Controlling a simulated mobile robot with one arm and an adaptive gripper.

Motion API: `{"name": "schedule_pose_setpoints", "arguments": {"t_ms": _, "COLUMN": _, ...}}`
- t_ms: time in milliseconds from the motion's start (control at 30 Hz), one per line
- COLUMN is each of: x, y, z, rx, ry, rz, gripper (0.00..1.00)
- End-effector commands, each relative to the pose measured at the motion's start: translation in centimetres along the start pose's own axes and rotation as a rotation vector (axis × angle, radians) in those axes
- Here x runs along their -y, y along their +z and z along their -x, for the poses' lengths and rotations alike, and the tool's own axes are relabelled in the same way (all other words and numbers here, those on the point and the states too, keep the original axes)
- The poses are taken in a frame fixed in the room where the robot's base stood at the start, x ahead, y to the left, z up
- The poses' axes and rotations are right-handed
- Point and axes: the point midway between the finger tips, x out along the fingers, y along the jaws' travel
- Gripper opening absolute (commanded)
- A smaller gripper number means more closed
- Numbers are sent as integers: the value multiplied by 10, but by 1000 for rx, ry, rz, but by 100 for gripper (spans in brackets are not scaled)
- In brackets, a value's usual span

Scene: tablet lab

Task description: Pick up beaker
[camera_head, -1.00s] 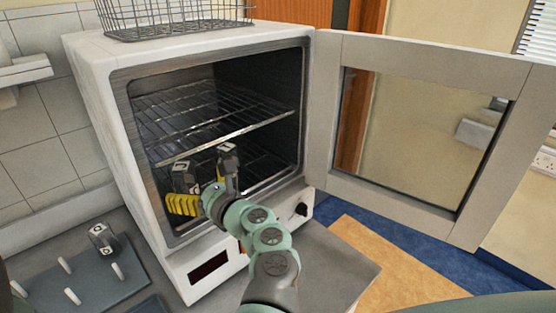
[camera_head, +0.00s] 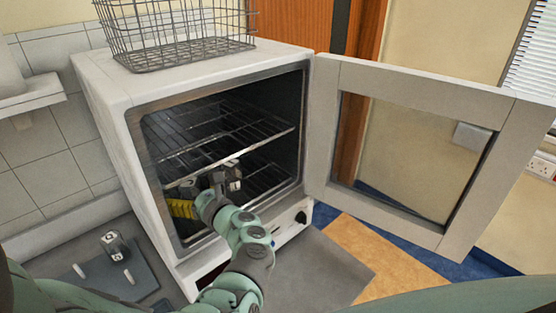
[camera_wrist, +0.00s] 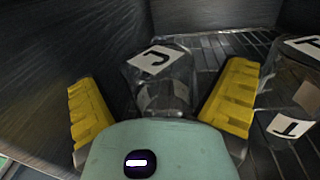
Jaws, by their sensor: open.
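A clear glass beaker labelled J (camera_wrist: 160,92) stands on the rack inside the oven in the wrist view. My gripper (camera_wrist: 162,82) is open, with one yellow finger on each side of this beaker. A gap shows on its left; the right finger is closer to it. In the head view my gripper (camera_head: 188,206) reaches into the oven's lower part, and only one yellow finger shows clearly. A second glass beaker labelled T (camera_wrist: 290,100) stands just right of the right finger. In the head view, a glass beaker (camera_head: 233,172) shows beyond my gripper, its letter unreadable.
The white oven (camera_head: 100,75) has its door (camera_head: 400,82) swung open to the right. A wire shelf (camera_head: 225,135) lies above my gripper. A wire basket (camera_head: 180,40) sits on top.

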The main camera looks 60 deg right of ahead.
Motion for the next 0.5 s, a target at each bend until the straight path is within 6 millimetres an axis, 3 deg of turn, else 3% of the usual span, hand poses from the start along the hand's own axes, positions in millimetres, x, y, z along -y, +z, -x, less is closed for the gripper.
{"name": "schedule_pose_setpoints", "arguments": {"t_ms": 67, "x": 1, "y": 0, "z": 1, "rx": 0, "ry": -3, "rz": 0, "gripper": 94}}
{"name": "schedule_pose_setpoints", "arguments": {"t_ms": 500, "x": 1, "y": 0, "z": 1, "rx": 1, "ry": -2, "rz": 0, "gripper": 49}}
